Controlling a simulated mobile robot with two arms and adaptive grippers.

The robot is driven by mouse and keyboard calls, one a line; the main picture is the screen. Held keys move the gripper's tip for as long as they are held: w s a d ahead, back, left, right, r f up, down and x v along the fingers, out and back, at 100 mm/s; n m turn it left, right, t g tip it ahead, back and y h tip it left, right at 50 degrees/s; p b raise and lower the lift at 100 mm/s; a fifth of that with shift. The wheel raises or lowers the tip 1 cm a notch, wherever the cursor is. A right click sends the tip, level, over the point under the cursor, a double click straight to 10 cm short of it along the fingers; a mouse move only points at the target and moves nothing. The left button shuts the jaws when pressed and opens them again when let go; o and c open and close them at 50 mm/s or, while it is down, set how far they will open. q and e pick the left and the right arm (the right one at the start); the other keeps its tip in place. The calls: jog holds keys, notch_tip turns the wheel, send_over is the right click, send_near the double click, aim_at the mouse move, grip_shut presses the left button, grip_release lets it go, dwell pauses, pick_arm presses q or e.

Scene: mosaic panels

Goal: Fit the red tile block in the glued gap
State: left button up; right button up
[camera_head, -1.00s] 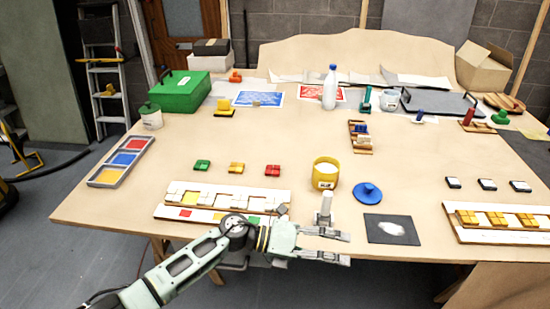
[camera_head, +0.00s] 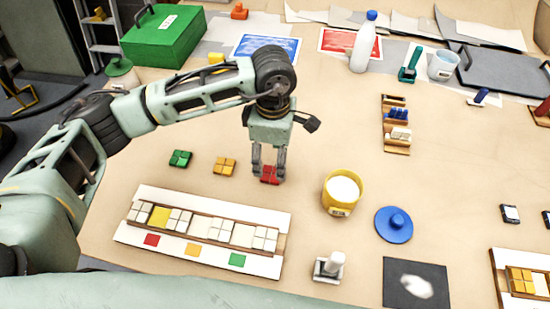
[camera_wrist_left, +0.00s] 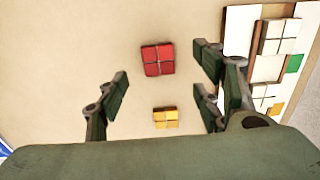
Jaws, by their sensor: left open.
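The red tile block (camera_head: 270,174), a small square of four tiles, lies on the table behind the mosaic panel. My left gripper (camera_head: 268,172) is open and points down at it, its fingertips on either side in the head view. I cannot tell whether they touch it. In the left wrist view the red block (camera_wrist_left: 157,59) shows clear between the open fingers (camera_wrist_left: 163,84). The panel (camera_head: 202,249) holds white tile blocks with gaps between them. One gap (camera_head: 159,217) has a yellow floor and sits above a red marker (camera_head: 152,239). My right gripper is not in view.
An orange block (camera_head: 225,166) and a green block (camera_head: 180,158) lie left of the red one. A yellow glue pot (camera_head: 341,193), a blue-knobbed disc (camera_head: 394,224), a white-handled tool (camera_head: 330,266) and a dark mat (camera_head: 416,285) are to the right.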

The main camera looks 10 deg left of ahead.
aim_at(271, 174)
pick_arm(q)
jog(key=shift+s+a+f+p, duration=0.15)
jog(key=shift+f+p, duration=0.2)
jog(key=shift+f, duration=0.3)
jog(key=shift+s+f+p, duration=0.15)
jog(key=shift+f+p, duration=0.2)
jog(key=shift+f, duration=0.25)
jog(key=f+p, duration=0.1)
jog(key=f, duration=0.2)
jog(key=shift+w+a+f+p, duration=0.2)
jog(key=shift+w+f+p, duration=0.2)
jog(key=shift+f, duration=0.45)
jog(key=c, duration=1)
jog(key=shift+c, duration=1.4)
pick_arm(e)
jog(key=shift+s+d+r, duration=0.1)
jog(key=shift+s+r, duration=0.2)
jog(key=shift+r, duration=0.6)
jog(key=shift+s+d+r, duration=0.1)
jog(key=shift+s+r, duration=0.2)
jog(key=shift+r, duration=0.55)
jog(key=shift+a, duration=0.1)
